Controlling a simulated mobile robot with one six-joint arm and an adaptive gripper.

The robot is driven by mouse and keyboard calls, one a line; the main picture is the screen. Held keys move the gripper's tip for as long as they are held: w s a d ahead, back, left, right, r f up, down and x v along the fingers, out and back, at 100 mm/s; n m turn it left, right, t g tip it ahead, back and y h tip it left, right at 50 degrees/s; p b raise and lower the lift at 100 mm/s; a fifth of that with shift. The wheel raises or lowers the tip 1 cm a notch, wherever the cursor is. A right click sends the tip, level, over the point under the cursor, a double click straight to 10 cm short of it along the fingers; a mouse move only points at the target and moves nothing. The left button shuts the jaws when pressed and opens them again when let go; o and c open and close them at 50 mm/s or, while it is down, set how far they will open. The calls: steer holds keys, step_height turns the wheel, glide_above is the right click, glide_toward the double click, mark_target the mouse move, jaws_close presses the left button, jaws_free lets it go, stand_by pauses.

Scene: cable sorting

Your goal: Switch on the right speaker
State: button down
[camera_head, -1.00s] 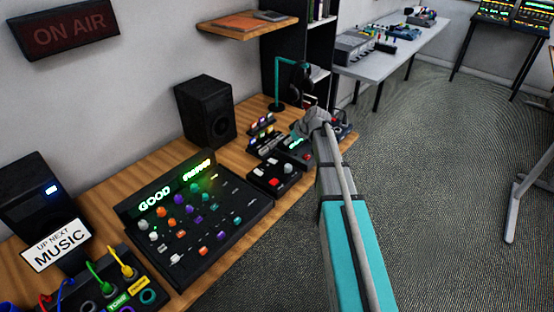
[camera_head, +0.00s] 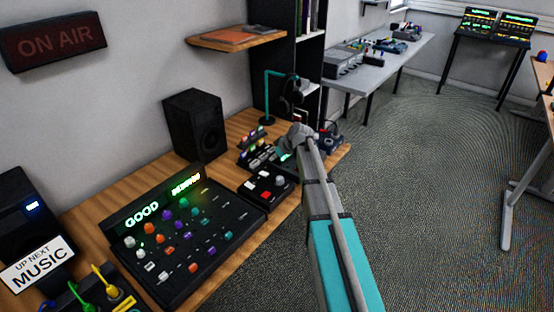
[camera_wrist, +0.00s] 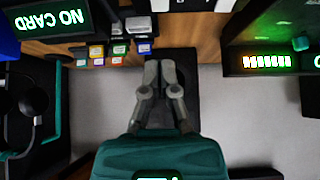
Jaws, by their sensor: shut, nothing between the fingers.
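The right speaker (camera_head: 196,125) is a black box standing at the back of the wooden desk, against the wall. No light shows on it in the head view. A dark box behind my fingers in the wrist view looks like the same speaker (camera_wrist: 187,85). My gripper (camera_head: 296,137) reaches over the desk, to the right of the speaker in the head view. In the wrist view my gripper (camera_wrist: 163,65) has its fingers together with nothing between them. The left speaker (camera_head: 28,215) has a lit blue light on its front.
A mixer (camera_head: 190,235) with knobs and a lit display lies before the speaker. A small button box (camera_head: 264,187) sits beside it. A teal headphone stand (camera_head: 267,95) stands at the back. A wooden shelf (camera_head: 235,42) hangs above. The floor to the right is clear.

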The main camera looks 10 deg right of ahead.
steer(key=b, duration=0.4)
glide_above(264, 173)
steer(key=s+d, duration=0.1)
step_height(264, 173, down, 5)
steer(key=shift+d+r, duration=0.1)
steer(key=shift+s+d+f+b, duration=0.1)
steer(key=shift+s+f+b, duration=0.1)
steer(key=shift+f+b, duration=0.75)
steer(key=shift+s+d+f+b, duration=0.1)
steer(key=shift+s+f+b, duration=0.05)
steer(key=shift+f+b, duration=0.7)
steer(key=shift+a, duration=0.15)
